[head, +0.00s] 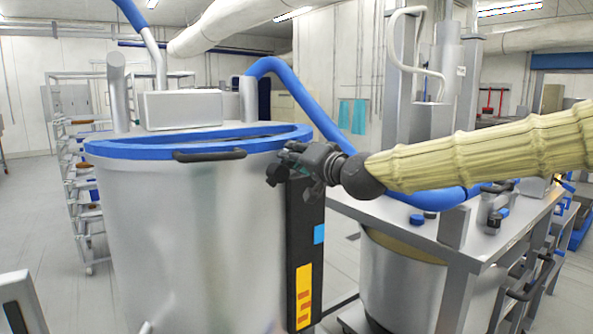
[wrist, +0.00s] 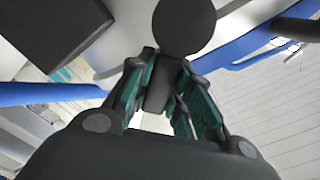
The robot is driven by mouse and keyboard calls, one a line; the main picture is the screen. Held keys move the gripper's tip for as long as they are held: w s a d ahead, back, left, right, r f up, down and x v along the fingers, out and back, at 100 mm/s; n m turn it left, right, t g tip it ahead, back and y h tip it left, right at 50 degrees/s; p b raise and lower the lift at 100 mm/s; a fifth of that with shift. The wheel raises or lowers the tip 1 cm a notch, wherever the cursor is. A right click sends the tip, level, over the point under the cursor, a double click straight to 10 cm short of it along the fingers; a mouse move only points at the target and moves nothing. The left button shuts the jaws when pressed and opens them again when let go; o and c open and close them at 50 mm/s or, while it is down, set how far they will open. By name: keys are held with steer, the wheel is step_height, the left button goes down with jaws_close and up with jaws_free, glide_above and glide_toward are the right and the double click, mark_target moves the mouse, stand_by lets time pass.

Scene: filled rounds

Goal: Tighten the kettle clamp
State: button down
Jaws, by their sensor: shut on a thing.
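The large steel kettle (head: 190,240) with a blue rim (head: 130,149) stands at the left of the head view. My gripper (head: 284,168) is at the kettle's right side, just below rim height. In the wrist view my gripper (wrist: 163,95) has its green-padded fingers closed around a dark stem with a round black knob (wrist: 184,24), which looks like the clamp's handle. The clamp's body and its seat on the kettle are mostly hidden by my gripper in the head view. I cannot tell how tight it is.
A black bar handle (head: 209,155) sticks out from the kettle's front rim. A black column with a yellow label (head: 304,295) stands beside the kettle, below my gripper. A blue hose (head: 318,105) arches behind my arm. A steel table (head: 470,245) stands at right.

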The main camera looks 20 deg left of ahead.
mark_target(276, 147)
steer(key=n, duration=0.1)
steer(key=n+b, duration=0.1)
steer(key=s+n, duration=0.1)
steer(key=shift+a+r+b, duration=0.25)
steer(key=shift+a+b, duration=0.05)
steer(key=shift+a, duration=0.05)
steer(key=shift+s+a+r+n+b, duration=0.25)
steer(key=shift+n+b, duration=0.3)
steer(key=shift+n, duration=0.4)
steer(key=shift+s+a+r+n+b, duration=0.15)
steer(key=shift+s+a+n+b, duration=0.25)
steer(key=shift+n, duration=0.55)
steer(key=shift+d, duration=0.15)
steer(key=c, duration=1.3)
jaws_free()
steer(key=shift+r, duration=0.1)
steer(key=shift+d, duration=0.1)
steer(key=v, duration=1.2)
